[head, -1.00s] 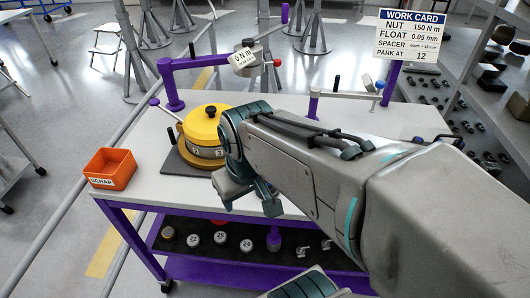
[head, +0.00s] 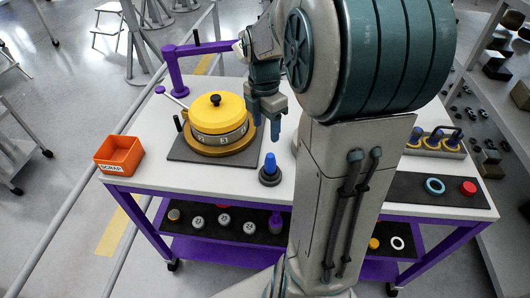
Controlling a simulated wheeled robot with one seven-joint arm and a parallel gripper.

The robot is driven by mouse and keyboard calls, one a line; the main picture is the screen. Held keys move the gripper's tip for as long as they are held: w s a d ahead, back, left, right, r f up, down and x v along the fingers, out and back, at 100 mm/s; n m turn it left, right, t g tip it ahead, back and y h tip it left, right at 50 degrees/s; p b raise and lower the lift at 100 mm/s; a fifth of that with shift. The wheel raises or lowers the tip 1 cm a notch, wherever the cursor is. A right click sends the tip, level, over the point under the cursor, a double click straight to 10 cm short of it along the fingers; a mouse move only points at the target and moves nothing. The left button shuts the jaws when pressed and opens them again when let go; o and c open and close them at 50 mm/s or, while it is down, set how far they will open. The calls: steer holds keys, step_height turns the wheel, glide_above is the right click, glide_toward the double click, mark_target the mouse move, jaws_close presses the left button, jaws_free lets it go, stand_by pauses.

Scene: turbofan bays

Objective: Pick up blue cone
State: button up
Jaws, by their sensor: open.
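The blue cone (head: 270,163) stands upright on a dark round base (head: 270,178) near the front edge of the white table top, in the head view. My gripper (head: 265,133) points down just above and slightly behind the cone, with its two fingers apart and nothing between them. The fingers appear clear of the cone in the picture. My large arm links cover the middle and right of the table.
A yellow-topped round fixture (head: 217,118) on a dark plate stands left of my gripper. An orange scrap bin (head: 119,155) sits at the left corner. A purple post with an arm (head: 175,75) stands behind. A black mat (head: 420,190) holds a blue ring (head: 435,185) and red piece (head: 468,187).

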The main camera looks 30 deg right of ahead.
mark_target(270, 155)
step_height(270, 155, down, 8)
steer(key=shift+s+d+f, duration=0.1)
steer(key=shift+d+f, duration=0.05)
steer(key=shift+f, duration=0.1)
steer(key=shift+s+d+f, duration=0.15)
steer(key=shift+d+f, duration=0.05)
steer(key=shift+f, duration=1.15)
steer(key=shift+s+d+f, duration=0.1)
steer(key=shift+d+f, duration=0.1)
steer(key=shift+f, duration=1.1)
steer(key=shift+c, duration=0.4)
steer(key=c, duration=1)
